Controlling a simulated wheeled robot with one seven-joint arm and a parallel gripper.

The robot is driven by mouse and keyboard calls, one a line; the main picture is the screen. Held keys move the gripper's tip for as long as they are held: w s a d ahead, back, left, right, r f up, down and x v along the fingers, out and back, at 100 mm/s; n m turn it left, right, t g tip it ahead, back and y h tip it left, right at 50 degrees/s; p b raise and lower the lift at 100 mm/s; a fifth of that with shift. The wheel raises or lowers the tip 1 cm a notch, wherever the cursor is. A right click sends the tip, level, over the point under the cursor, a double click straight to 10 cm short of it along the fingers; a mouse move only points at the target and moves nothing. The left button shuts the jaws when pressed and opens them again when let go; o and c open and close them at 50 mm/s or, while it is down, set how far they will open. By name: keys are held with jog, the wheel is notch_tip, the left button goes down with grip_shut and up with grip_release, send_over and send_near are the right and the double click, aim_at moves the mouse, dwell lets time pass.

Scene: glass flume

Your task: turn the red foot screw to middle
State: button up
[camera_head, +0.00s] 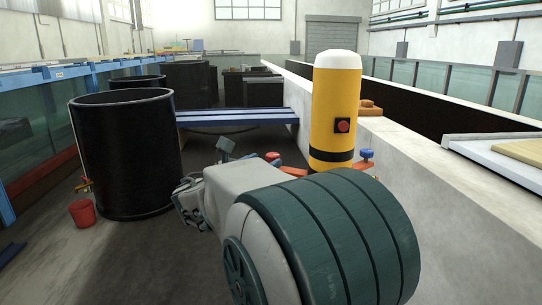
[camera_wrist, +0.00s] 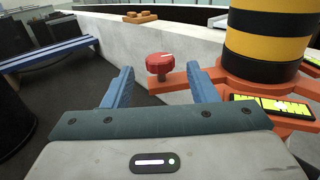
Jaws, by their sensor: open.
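The red foot screw (camera_wrist: 160,64) is a red knob with a white mark on its top, seen in the wrist view just beyond my gripper (camera_wrist: 160,88). It sits at the end of an orange foot arm (camera_wrist: 177,80) and also shows in the head view (camera_head: 272,156). My gripper is open, with its two blue fingers apart and the knob ahead of the gap between them, not touching as far as I can see. The foot arm joins a yellow cylinder with black bands (camera_head: 335,110). A blue foot screw (camera_head: 367,156) stands on the cylinder's right side.
A pale low wall (camera_head: 430,165) runs behind the cylinder. A blue bench (camera_head: 235,117) stands at the back left. A large black tub (camera_head: 125,155) and a red bucket (camera_head: 82,213) stand on the left floor. A yellow-faced panel (camera_wrist: 272,106) lies on the orange base.

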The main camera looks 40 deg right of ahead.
aim_at(269, 158)
jog(key=x, duration=0.5)
jog(key=shift+d, duration=0.1)
jog(key=c, duration=1)
